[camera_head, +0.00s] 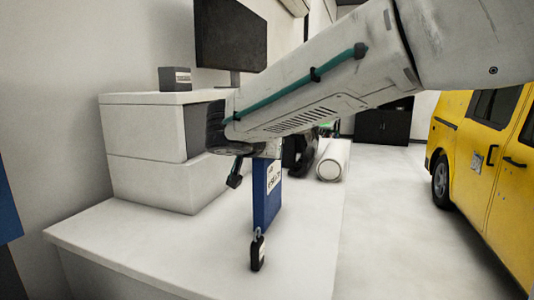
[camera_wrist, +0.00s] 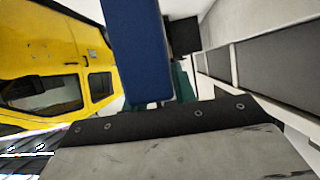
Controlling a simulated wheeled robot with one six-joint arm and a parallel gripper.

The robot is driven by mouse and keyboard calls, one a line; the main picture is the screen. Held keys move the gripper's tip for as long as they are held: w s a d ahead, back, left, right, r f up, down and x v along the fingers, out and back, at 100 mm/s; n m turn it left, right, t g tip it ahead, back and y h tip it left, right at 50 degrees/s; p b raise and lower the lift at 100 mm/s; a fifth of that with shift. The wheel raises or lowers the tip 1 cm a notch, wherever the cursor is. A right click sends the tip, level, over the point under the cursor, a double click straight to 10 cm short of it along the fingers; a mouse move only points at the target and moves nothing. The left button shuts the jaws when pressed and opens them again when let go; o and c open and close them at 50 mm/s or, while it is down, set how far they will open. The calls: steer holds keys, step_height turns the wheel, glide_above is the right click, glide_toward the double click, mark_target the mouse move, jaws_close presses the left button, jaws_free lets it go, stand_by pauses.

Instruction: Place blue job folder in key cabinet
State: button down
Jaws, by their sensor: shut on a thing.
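The blue job folder (camera_head: 264,205) hangs upright below my gripper (camera_head: 267,153), with a white label near its upper edge. My gripper is shut on the folder's top, and my arm partly hides the fingers. The folder also fills the upper middle of the wrist view (camera_wrist: 138,50). A white two-tier unit (camera_head: 140,135), which looks like the key cabinet, stands on the counter left of the gripper. A dark opening or front (camera_head: 200,130) shows on its upper tier, partly covered by my arm. The folder is to the right of the unit and apart from it.
A black key fob (camera_head: 257,252) with a ring is at the folder's lower end; I cannot tell if it is attached. A small dark box (camera_head: 175,78) sits on the unit. A white roll (camera_head: 332,160) lies behind. The white counter's (camera_head: 150,245) front is clear. A yellow van (camera_head: 487,150) stands right.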

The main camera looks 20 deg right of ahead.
steer(key=shift+f, duration=0.15)
steer(key=c, duration=1.1)
jaws_free()
